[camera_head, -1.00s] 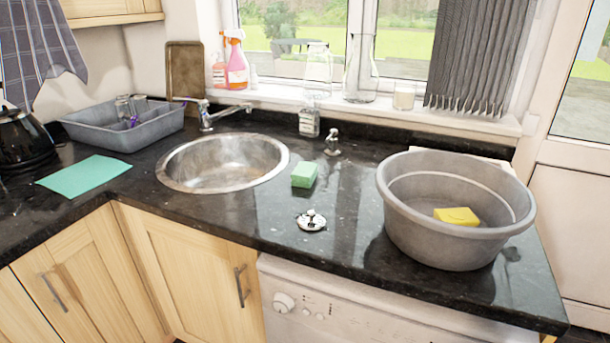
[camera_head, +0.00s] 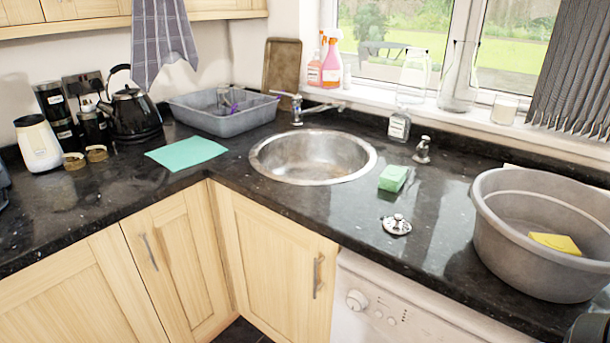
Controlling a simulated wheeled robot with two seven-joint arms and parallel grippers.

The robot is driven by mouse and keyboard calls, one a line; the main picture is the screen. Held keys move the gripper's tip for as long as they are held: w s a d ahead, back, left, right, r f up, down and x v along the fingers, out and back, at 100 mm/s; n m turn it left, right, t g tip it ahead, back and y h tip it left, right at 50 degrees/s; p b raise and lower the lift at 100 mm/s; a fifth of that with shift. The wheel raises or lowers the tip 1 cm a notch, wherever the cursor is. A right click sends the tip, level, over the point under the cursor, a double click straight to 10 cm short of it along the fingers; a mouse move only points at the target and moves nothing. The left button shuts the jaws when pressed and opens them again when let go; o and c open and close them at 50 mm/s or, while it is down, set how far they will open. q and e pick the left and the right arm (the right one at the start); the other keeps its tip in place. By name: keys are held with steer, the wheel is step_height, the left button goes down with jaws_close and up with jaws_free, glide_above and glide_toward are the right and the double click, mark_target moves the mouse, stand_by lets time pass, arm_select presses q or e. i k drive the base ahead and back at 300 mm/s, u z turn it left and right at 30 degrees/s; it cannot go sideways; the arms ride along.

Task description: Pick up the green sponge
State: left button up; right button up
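The green sponge (camera_head: 393,178) is a small light-green block. It lies on the black granite counter, just right of the round metal sink, with nothing touching it from above. A dark rounded part at the bottom right edge appears to belong to my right arm; its fingertips are not visible. My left gripper is not in view.
The sink (camera_head: 313,157) is left of the sponge. A metal strainer (camera_head: 397,225) lies in front of it, and a soap bottle (camera_head: 399,126) and small tap (camera_head: 422,150) stand behind. A grey basin (camera_head: 500,240) with a yellow sponge (camera_head: 556,243) stands at right.

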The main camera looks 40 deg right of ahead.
mark_target(391, 179)
steer(key=u, duration=1.2)
steer(key=i, duration=1.1)
steer(key=z, duration=2.95)
